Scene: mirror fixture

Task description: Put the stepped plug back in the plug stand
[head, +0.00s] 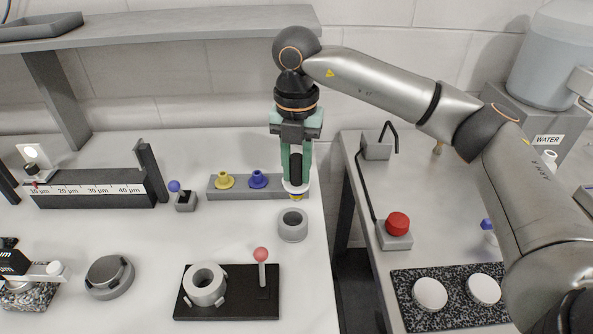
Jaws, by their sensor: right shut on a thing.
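The plug stand (240,192) is a low grey bar at the back of the table. A yellow plug (224,180) and a blue plug (257,179) sit in it. My right gripper (296,180) points straight down over the stand's right end. The fingers hide much of the plug. I cannot tell whether its lower end is in the stand or just above or in front of it. My left gripper is out of view.
A grey ring (293,225) stands just in front of the stand's right end. A black base (228,306) with a ring part and a pink-knobbed lever is nearer. A small block with a blue ball (174,186) is left of the stand. A gap separates the right-hand table.

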